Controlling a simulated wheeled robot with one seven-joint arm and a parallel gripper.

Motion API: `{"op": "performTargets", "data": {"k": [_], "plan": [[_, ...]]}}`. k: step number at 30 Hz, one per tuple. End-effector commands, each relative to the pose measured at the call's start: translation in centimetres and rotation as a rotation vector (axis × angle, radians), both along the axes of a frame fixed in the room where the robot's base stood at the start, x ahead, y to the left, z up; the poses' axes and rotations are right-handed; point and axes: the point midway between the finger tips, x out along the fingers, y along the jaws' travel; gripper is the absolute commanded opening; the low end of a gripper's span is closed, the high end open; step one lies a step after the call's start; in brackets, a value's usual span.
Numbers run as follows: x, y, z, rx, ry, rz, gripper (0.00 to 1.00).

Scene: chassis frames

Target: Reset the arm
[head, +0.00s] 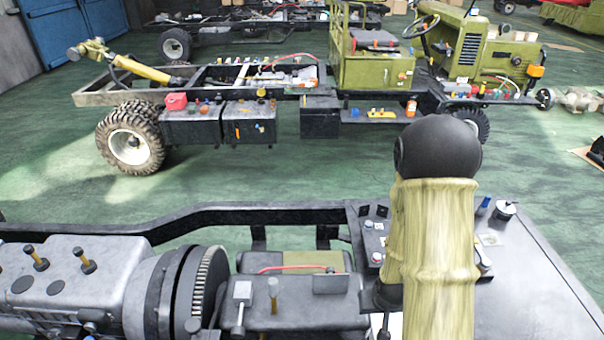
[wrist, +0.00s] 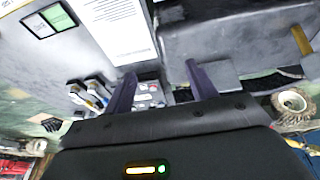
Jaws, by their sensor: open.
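My gripper (wrist: 161,80) shows in the wrist view as two dark purple fingers, spread apart. It is open, and I see nothing held between them. Beyond the fingers are grey metal surfaces and a panel with small parts (wrist: 148,95); I cannot tell whether the fingertips touch anything. In the head view my arm, olive-yellow with a black rounded joint, rises at the right of centre over the near chassis. My gripper cannot be made out clearly there, as the arm covers that area.
The near chassis (head: 245,214) spans the front, with a grey engine (head: 65,280) and toothed flywheel (head: 208,290) at left and a flat grey plate (head: 530,270) at right. Green floor (head: 250,180) lies open before a second chassis with a wheel (head: 131,147) and olive cab (head: 372,65).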

Motion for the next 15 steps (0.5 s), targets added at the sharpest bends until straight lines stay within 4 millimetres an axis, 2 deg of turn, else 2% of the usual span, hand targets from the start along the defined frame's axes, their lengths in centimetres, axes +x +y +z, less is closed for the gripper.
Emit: {"op": "performTargets", "data": {"k": [8,15], "plan": [[-0.6,1.4,4.9,0.011,0.013,-0.008,0.57],[-3.0,2.9,8.9,0.027,0.034,-0.005,0.57]]}}
